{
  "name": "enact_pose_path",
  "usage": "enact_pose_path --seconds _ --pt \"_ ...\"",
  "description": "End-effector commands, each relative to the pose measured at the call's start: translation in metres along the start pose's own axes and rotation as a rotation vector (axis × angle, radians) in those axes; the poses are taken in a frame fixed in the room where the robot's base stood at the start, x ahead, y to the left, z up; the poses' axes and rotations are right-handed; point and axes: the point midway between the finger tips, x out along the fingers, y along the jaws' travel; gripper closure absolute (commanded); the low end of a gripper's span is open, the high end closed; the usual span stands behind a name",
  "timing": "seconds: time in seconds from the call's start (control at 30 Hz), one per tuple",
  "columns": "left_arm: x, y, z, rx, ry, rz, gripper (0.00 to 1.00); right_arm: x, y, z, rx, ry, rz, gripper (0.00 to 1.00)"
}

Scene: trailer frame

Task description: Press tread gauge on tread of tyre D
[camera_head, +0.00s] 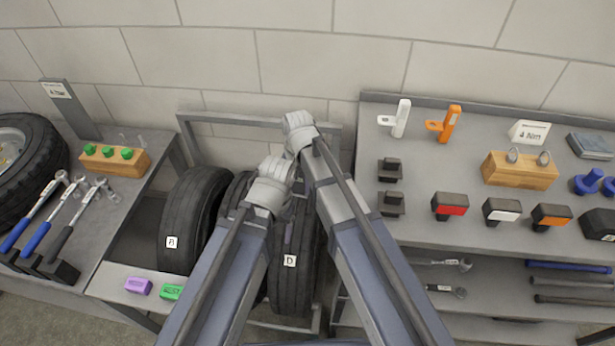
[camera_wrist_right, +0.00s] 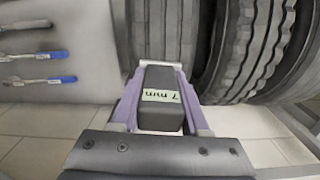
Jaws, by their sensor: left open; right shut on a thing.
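Tyre D (camera_head: 291,285) stands upright in the rack, tagged with a white D label; my arms cover part of it. My right gripper (camera_wrist_right: 160,68) is shut on a dark block, seemingly the tread gauge (camera_wrist_right: 160,110), with a pale green label reading about 7 mm. In the right wrist view tyre treads stand beyond the gauge; I cannot tell which is tyre D or whether the gauge touches any. In the head view the right gripper (camera_head: 299,125) is high, near the rack's back. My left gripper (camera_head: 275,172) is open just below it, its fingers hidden.
Purple (camera_head: 138,286) and green (camera_head: 172,292) blocks lie on the front ledge. Wrenches (camera_head: 62,215) lie on the left bench. A right bench (camera_head: 445,170) holds several tools and blocks.

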Motion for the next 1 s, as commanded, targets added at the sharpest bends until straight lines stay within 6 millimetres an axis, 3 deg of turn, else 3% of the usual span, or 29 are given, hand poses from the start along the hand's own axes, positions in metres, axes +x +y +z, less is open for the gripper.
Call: enact_pose_path --seconds 0.37,1.0 --pt "0.007 0.001 0.000 0.000 0.000 0.000 0.25 0.007 -0.007 0.003 0.001 0.000 0.000 1.00" --pt "0.061 0.006 -0.003 0.001 0.000 0.000 0.25 0.061 -0.007 0.003 0.000 0.000 0.000 1.00"
